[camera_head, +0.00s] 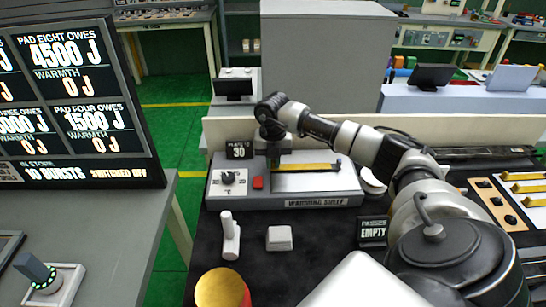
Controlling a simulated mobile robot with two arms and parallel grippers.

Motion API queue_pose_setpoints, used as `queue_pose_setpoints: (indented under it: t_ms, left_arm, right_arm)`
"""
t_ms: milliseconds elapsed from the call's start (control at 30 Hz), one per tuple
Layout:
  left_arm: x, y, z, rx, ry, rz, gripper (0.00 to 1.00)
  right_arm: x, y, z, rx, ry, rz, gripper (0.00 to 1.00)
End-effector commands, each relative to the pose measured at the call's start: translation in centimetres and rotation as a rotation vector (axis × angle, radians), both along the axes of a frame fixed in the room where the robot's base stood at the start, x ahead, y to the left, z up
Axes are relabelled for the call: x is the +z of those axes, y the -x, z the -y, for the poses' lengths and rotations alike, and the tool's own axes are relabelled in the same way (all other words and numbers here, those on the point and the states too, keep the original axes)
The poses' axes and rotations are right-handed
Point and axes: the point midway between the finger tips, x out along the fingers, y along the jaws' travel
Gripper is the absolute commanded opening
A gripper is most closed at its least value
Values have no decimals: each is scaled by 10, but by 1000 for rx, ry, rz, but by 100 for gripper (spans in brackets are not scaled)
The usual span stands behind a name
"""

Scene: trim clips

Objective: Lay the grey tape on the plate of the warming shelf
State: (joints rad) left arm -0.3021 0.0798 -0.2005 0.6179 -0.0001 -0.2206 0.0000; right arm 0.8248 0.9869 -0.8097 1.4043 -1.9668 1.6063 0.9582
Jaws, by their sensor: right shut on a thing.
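The warming shelf (315,202) is a grey box with a dial, a red button and a display reading 30. Its light grey plate (305,183) shows on top. A yellow strip with a dark grey right end (305,167) lies over the back of the plate. It seems to be the tape, though most of it looks yellow. My right gripper (274,158) points down at the strip's left end and is shut on it; the fingertips are small and hard to make out. I cannot tell whether the strip touches the plate. My left gripper is not in view.
A white upright piece (230,237), a small white block (279,238) and a sign reading EMPTY (373,231) stand in front of the shelf. A gold-topped round thing (222,289) is nearer. A wooden rack (510,200) with yellow strips is at right.

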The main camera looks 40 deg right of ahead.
Motion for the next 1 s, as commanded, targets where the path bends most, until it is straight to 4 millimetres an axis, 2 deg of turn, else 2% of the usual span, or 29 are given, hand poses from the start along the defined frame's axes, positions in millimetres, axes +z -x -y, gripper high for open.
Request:
queue_pose_setpoints:
  t_ms: [400, 433, 600, 867, 1000]
  left_arm:
    - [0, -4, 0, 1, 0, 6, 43]
    - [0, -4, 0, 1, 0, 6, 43]
    - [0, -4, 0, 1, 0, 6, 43]
    - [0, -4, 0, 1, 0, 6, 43]
    - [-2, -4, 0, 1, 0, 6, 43]
  right_arm:
    - [0, 0, 0, 0, 0, 0, 0]
    - [0, 0, 0, 0, 0, 0, 13]
    - [0, 0, 0, 0, 0, 0, 39]
    - [0, 0, 0, 0, 0, 0, 41]
    - [8, -1, 0, 0, 0, 1, 41]
